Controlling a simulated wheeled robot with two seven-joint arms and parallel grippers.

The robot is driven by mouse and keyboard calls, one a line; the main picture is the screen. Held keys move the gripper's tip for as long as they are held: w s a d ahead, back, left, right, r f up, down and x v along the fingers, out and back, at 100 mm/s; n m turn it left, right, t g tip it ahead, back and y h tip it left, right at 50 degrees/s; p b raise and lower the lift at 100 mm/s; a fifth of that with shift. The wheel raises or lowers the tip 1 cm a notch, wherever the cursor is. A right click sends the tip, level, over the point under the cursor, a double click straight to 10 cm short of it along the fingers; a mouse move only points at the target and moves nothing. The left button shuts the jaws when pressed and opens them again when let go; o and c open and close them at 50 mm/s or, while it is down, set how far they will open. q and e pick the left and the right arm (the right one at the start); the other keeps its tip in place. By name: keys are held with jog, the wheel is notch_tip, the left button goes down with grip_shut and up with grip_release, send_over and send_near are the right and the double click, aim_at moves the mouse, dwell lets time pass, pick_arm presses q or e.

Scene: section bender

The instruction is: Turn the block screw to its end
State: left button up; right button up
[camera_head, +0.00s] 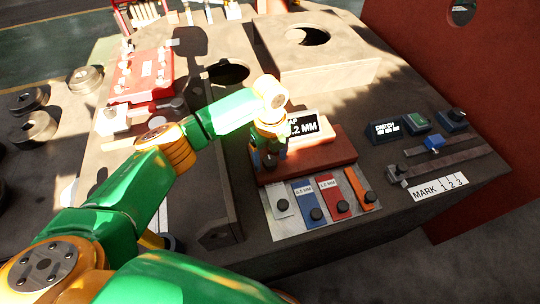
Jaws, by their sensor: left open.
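A red-brown block (330,150) sits near the front of the dark machine table. A black display (303,127) on it reads a gap in MM, its first characters hidden by my arm. My left arm comes in from the left, and its left gripper (268,160) points down at the left end of the block. The gripper is open. The fingers are small and dark here, and the block screw cannot be made out clearly behind or between them. I cannot tell whether the fingers touch it. My right gripper is not in view.
A plate of coloured gauge strips with black knobs (316,213) lies in front of the block. To the right are a switch display (384,133), a green button (418,122) and a slotted MARK scale (438,187). A red fixture (143,75) and several rollers (36,127) lie left.

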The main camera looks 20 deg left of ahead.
pick_arm(q)
grip_shut()
jog(key=shift+m, duration=0.3)
jog(key=m+b, duration=0.1)
jog(key=m, duration=0.1)
jog(key=shift+m+b, duration=0.3)
jog(key=shift+m, duration=0.1)
jog(key=m+b, duration=0.2)
jog(key=m, duration=0.3)
jog(key=m+b, duration=0.2)
jog(key=m, duration=0.2)
jog(key=shift+m, duration=0.4)
jog(key=shift+r+m+b, duration=0.1)
jog(key=shift+m+b, duration=0.6)
jog(key=shift+m, duration=1.2)
